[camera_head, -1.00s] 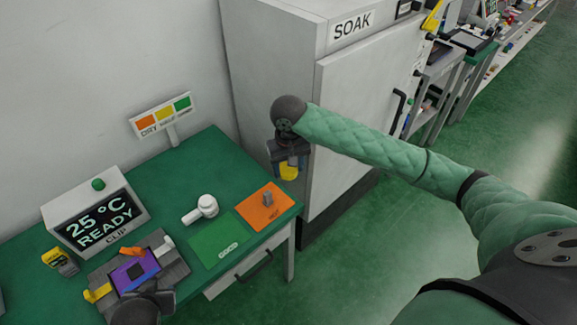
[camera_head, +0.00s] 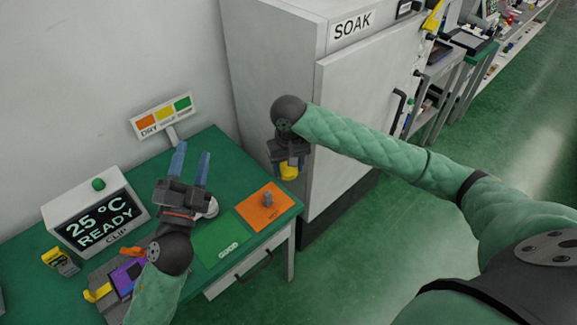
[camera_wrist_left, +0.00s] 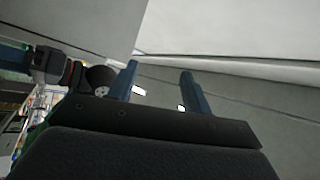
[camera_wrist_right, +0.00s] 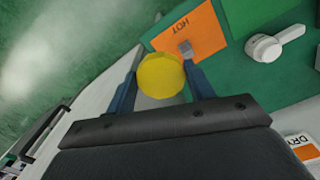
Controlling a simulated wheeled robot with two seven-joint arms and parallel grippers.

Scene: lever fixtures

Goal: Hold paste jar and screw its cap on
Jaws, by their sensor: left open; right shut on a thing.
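My right gripper (camera_head: 288,165) is shut on a yellow, many-sided round piece (camera_wrist_right: 161,76), held in the air beyond the right end of the table; I cannot tell whether it is the jar or the cap. A white round piece (camera_head: 212,208) lies on the green table, mostly hidden by the left gripper. In the right wrist view this white piece (camera_wrist_right: 266,48) shows a side handle.
An orange HOT mat (camera_head: 258,211) holds a small grey block (camera_head: 268,199). A green GOOD mat (camera_head: 225,246) lies beside it. The display box (camera_head: 95,212) reads 25 °C READY. A grey fixture with a purple block (camera_head: 125,275) is partly behind my left arm. A SOAK cabinet (camera_head: 352,130) stands right.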

